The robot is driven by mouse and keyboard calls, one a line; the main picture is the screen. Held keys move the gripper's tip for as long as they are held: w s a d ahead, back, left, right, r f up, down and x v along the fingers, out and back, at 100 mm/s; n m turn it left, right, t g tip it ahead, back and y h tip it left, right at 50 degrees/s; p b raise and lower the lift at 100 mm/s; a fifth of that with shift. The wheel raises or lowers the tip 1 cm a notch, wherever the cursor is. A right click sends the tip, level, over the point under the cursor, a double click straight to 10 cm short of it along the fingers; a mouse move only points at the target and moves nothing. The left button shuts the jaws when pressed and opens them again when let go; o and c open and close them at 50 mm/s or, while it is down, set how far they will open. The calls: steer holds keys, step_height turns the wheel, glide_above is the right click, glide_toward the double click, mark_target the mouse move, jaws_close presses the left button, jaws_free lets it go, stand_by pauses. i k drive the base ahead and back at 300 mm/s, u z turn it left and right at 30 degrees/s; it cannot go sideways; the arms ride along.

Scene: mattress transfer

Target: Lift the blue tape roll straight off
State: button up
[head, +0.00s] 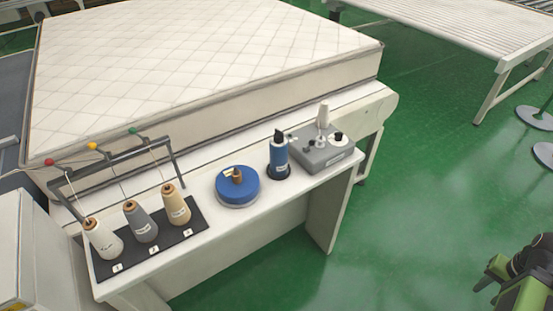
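The blue tape roll (226,190) lies flat as a thick disc on a pale round base near the middle of the white bench. A small brown cone or post with a pale label (237,175) stands at its centre. Whether it is part of the roll or of the holder cannot be told. Part of my green and black arm, with what seems to be my gripper (488,280), shows at the lower right edge. It is far from the roll, over the green floor, and its fingers are not clear.
Three thread cones (141,224) stand on a black mat left of the roll, under a dark thread rack (110,160). A blue bottle-like cone (278,157) and a grey box with knobs (322,150) stand to the right. A quilted mattress (200,60) lies behind.

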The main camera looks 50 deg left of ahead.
mark_target(242, 188)
steer(key=u, duration=0.05)
steer(key=i, duration=1.6)
steer(key=u, duration=2.05)
steer(key=k, duration=0.15)
steer(key=u, duration=2.65)
steer(key=i, duration=1)
steer(key=u, duration=0.25)
